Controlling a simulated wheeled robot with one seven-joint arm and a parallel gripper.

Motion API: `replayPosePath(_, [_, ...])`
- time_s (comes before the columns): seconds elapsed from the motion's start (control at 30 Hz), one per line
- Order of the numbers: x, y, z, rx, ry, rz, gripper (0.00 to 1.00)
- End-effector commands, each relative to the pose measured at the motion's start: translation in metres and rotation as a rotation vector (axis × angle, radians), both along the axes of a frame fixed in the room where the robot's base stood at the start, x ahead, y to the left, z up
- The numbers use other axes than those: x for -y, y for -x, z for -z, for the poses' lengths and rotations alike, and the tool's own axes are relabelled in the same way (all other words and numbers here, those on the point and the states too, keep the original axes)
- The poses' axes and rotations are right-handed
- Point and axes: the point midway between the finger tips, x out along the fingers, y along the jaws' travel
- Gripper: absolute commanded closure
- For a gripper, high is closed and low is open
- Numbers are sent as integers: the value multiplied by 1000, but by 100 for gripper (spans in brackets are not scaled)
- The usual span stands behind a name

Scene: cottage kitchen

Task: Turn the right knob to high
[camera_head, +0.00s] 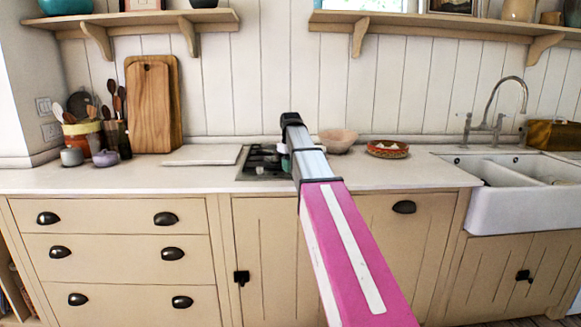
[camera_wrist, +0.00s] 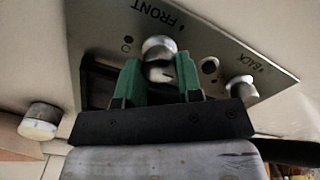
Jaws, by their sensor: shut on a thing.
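In the wrist view a steel hob panel (camera_wrist: 205,62) carries a round silver knob (camera_wrist: 158,46) by the FRONT label and a second silver knob (camera_wrist: 240,88) by the BACK label. My gripper (camera_wrist: 159,78) has its two green fingers on either side of the knob by FRONT and is shut on it. The fingers hide part of that knob's sides. The BACK knob stands free to the right. In the head view the hob (camera_head: 262,167) is set in the counter, and my arm hides its right part and the knobs.
A pale round cylinder (camera_wrist: 39,121) shows at the lower left of the wrist view. On the counter (camera_head: 392,177) a beige bowl (camera_head: 338,141) and a red patterned dish (camera_head: 388,149) stand right of my arm. A flat board (camera_head: 202,155) lies left of the hob.

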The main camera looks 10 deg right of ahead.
Motion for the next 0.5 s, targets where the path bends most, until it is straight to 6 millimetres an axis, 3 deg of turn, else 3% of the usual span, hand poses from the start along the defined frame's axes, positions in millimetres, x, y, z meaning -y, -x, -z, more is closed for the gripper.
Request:
replayPosePath(0.07, [0, 0, 0, 0, 0, 1, 90])
replayPosePath(0.1, [0, 0, 0, 0, 0, 1, 56])
replayPosePath(0.5, [0, 0, -4, 0, 0, 1, 56])
